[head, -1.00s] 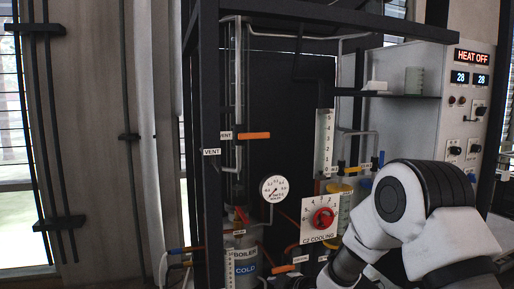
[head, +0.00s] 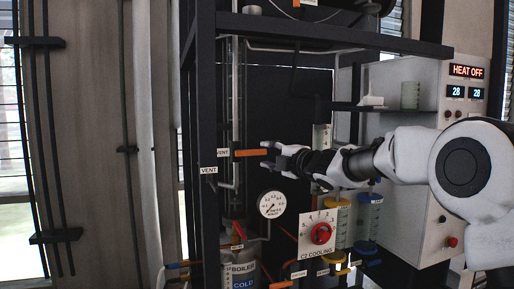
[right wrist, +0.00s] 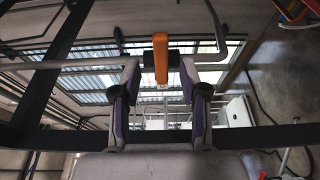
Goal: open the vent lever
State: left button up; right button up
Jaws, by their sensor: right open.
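The vent lever is an orange bar (head: 251,153) lying level beside the VENT label (head: 222,153) on the dark frame in the head view. My right gripper (head: 270,155) is at the lever's right end, reaching in from the right. In the right wrist view the orange lever (right wrist: 161,58) stands upright in the picture, between and beyond the two fingertips of my right gripper (right wrist: 161,75). The gripper is open, with a gap on both sides of the lever. Whether a finger touches it, I cannot tell. My left gripper is not in view.
A dark upright post (head: 204,120) stands left of the lever. Below are a round gauge (head: 272,204) and a C2 COOLING panel with a red knob (head: 321,233). A white control cabinet (head: 430,85) reading HEAT OFF stands at the right.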

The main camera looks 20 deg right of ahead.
aim_at(259, 153)
jog(key=p+x, duration=0.1)
jog(key=x, duration=0.2)
jog(key=shift+w+p, duration=0.25)
jog(key=shift+p, duration=0.1)
jog(key=shift+w+f, duration=0.1)
jog(key=shift+w+a+r+p, duration=0.25)
jog(key=shift+w+p, duration=0.25)
jog(key=shift+p, duration=0.15)
jog(key=shift+w+f, duration=0.25)
jog(key=shift+w, duration=0.05)
grip_shut()
